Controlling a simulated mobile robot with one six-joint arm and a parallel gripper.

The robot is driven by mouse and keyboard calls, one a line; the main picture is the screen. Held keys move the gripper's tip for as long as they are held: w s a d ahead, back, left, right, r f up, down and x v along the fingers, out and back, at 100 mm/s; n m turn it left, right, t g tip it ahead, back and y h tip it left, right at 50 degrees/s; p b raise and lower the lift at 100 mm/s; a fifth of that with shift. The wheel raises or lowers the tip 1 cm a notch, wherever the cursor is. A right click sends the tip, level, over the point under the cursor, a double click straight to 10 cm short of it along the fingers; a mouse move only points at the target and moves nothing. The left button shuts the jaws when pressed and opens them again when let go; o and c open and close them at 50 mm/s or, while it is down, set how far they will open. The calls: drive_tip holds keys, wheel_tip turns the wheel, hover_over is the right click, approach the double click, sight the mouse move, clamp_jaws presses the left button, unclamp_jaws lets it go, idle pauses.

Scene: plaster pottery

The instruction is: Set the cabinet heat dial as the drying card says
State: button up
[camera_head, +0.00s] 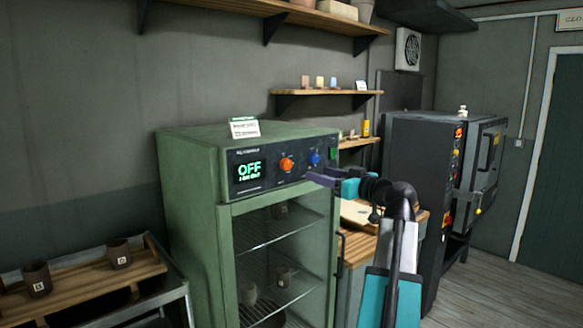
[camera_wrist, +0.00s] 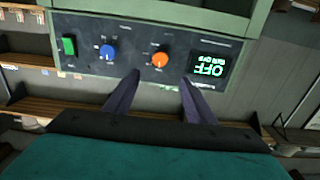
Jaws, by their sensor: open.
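The green drying cabinet (camera_head: 190,200) has a dark control panel along its top front. Its display (camera_head: 250,170) reads OFF in green. Right of it are an orange dial (camera_head: 287,164), a blue dial (camera_head: 314,157) and a green button (camera_head: 333,153). A white card (camera_head: 244,127) stands on the cabinet top; its print is too small to read. My gripper (camera_head: 318,179) is open and empty in front of the panel. In the wrist view the panel is upside down, and the orange dial (camera_wrist: 160,60) lies ahead, between the fingertips of my gripper (camera_wrist: 161,77), apparently not touched.
A low rack (camera_head: 80,290) with brown cups stands at the left. Shelves (camera_head: 325,93) with small items hang on the wall. A dark kiln (camera_head: 430,180) and a wooden worktop (camera_head: 365,220) are at the right. Open floor (camera_head: 500,290) lies at the lower right.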

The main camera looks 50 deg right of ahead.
sight(288, 165)
drive_tip(key=shift+w, duration=0.15)
drive_tip(key=w+p, duration=0.1)
drive_tip(key=w, duration=0.3)
drive_tip(key=w+p, duration=0.2)
drive_tip(key=w, duration=0.2)
drive_tip(key=w+d+p, duration=0.1)
drive_tip(key=w+p, duration=0.1)
drive_tip(key=w, duration=0.2)
drive_tip(key=shift+w, duration=0.1)
drive_tip(key=shift+w+p, duration=0.3)
drive_tip(key=shift+w, duration=0.35)
drive_tip(key=c, duration=0.9)
drive_tip(key=shift+a, duration=0.15)
drive_tip(key=shift+c, duration=0.8)
drive_tip(key=shift+f, duration=0.1)
